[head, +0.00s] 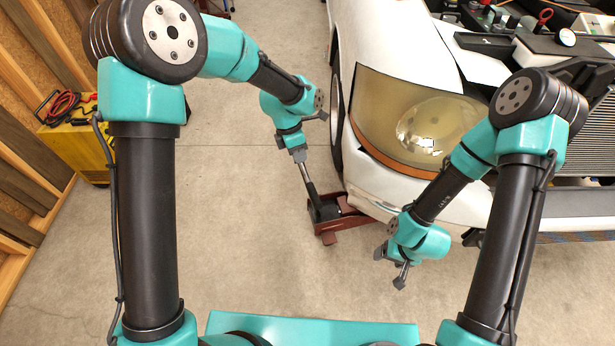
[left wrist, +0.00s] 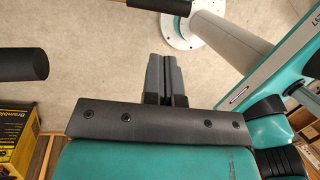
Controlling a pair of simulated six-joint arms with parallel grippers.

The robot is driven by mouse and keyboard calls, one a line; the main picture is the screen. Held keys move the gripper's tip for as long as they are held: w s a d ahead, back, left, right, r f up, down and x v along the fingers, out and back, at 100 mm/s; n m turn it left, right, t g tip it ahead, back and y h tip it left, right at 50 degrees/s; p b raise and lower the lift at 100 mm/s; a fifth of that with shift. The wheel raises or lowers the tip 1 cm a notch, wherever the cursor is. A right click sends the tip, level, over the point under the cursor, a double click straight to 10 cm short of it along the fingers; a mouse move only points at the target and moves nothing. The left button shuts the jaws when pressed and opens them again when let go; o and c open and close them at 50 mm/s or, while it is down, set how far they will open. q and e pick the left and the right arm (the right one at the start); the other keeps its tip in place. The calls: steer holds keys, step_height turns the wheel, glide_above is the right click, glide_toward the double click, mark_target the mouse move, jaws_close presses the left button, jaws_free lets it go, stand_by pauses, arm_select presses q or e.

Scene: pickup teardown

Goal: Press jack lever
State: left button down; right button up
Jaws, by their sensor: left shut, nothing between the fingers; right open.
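The red-brown floor jack (head: 345,222) stands on the floor at the front corner of the white truck, partly under the bumper. Its lever (head: 305,176), a thin rod in a dark lower sleeve, slopes up and slightly left from the jack. My left gripper (head: 298,154) is at the lever's upper end, seemingly touching it; the exact contact is hard to tell. In the left wrist view its fingers (left wrist: 164,78) are shut together with nothing between them, and the lever is not visible there. My right gripper (head: 390,268) is open and empty, right of and nearer than the jack, before the bumper.
The white truck (head: 375,35) fills the upper right, its headlight (head: 418,125) and bumper close to both arms. A yellow box (head: 85,145) with red cables stands by the wooden wall at left; it also shows in the left wrist view (left wrist: 15,125). The concrete floor left of the jack is clear.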

mark_target(313, 193)
arm_select(q)
steer(key=x, duration=1.4)
steer(key=shift+w, duration=0.1)
